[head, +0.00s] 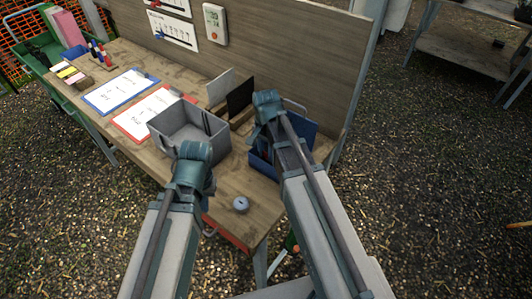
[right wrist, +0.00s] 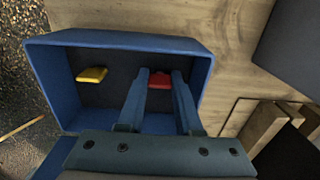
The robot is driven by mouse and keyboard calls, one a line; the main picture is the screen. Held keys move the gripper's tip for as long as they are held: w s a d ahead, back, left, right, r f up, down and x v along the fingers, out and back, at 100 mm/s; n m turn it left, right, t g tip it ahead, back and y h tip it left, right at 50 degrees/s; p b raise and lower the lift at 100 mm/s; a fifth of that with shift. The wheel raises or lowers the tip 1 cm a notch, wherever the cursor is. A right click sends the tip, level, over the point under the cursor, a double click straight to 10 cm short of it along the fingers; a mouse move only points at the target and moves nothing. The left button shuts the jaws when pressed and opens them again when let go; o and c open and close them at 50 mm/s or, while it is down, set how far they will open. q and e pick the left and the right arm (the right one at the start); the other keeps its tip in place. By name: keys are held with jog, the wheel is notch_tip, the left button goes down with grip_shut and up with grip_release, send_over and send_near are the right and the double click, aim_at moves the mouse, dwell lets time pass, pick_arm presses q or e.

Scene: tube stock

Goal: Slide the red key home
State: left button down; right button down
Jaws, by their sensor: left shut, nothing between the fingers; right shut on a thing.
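The red key (right wrist: 159,84) is a small red block against the dark inner face of a blue box (right wrist: 120,41) in the right wrist view. My right gripper (right wrist: 159,77) reaches into the box, one finger on each side of the red key, shut on it. Whether the key sits in a slot cannot be told. A yellow key (right wrist: 92,75) sits to its left in the same box. In the head view the blue box (head: 259,168) stands at the table's right end, partly behind my right arm, which hides the keys. My left gripper's fingers are hidden behind my left arm.
A grey open bin (head: 170,137) stands left of the blue box. Black and grey panels (head: 240,96) stand behind in wooden holders. A round white-grey item (head: 240,203) lies near the table's front edge. Clipboards (head: 122,92) lie further left. A wooden backboard (head: 270,45) closes the rear.

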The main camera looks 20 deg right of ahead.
jog(key=c, duration=0.5)
grip_release()
jog(key=shift+r, duration=0.15)
notch_tip(320, 180, up, 14)
jog(key=p, duration=1.3)
jog(key=shift+f+p, duration=0.2)
jog(key=shift+p, duration=0.2)
jog(key=s+a+f+n+b, duration=0.2)
jog(key=s+a+n, duration=0.3)
jog(key=s+n, duration=0.2)
jog(key=s+a+f+n+h+b, duration=0.1)
jog(key=s+a+f+n+b, duration=0.2)
jog(key=s+a+n, duration=0.2)
jog(key=shift+s+a+f+n+b, duration=0.25)
jog(key=shift+s+n+b, duration=0.05)
jog(key=shift+s+n, duration=0.85)
